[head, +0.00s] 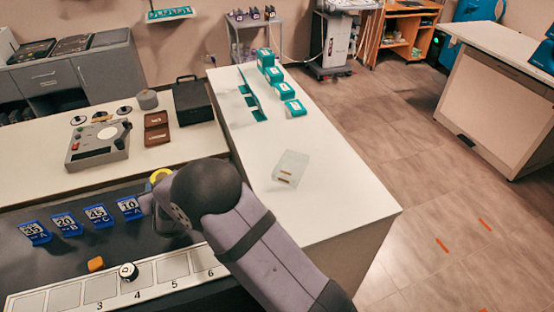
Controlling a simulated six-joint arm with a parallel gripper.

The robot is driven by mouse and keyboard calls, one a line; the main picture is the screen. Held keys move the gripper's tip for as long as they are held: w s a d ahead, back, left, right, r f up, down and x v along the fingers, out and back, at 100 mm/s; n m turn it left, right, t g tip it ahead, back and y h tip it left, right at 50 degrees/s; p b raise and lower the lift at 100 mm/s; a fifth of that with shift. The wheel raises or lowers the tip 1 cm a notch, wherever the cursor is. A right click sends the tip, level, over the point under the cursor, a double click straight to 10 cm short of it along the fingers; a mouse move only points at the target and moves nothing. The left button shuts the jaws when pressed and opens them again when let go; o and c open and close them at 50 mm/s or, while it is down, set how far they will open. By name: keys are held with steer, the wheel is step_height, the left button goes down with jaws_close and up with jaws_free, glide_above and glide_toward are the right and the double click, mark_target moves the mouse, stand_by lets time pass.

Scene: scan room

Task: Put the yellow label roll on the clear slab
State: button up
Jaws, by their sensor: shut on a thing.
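The yellow label roll (160,175) shows only in part, just beyond my gripper and dark wrist, near the far edge of the dark mat. My gripper (153,202) is mostly hidden behind my own arm. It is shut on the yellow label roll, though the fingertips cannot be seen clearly. The clear slab (290,168) lies flat on the white counter to the right of my gripper, with small brown marks near its front edge.
Blue numbered tags (97,215) stand on the dark mat (60,255). An orange block (95,264) and a white roll (128,271) sit by the numbered strip (173,267). Teal boxes (284,90) stand farther back. The counter around the slab is clear.

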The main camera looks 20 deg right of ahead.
steer(key=w+d+r+m+h+p, duration=0.2)
steer(key=d+r, duration=0.2)
steer(key=d, duration=0.4)
steer(key=w+d+r+m+h+p, duration=0.1)
steer(key=w+d+r+h+p, duration=0.15)
steer(key=d, duration=0.55)
step_height(320, 180, up, 4)
steer(key=m+g+h+p, duration=0.2)
steer(key=m+g+h, duration=0.65)
steer(key=m, duration=0.25)
glide_above(295, 170)
steer(key=shift+t, duration=0.65)
steer(key=shift+w+f+p, duration=0.1)
steer(key=shift+f+p, duration=1.05)
steer(key=shift+f, duration=3.85)
steer(key=shift+f, duration=0.1)
steer(key=shift+f, duration=0.15)
steer(key=o, duration=1.1)
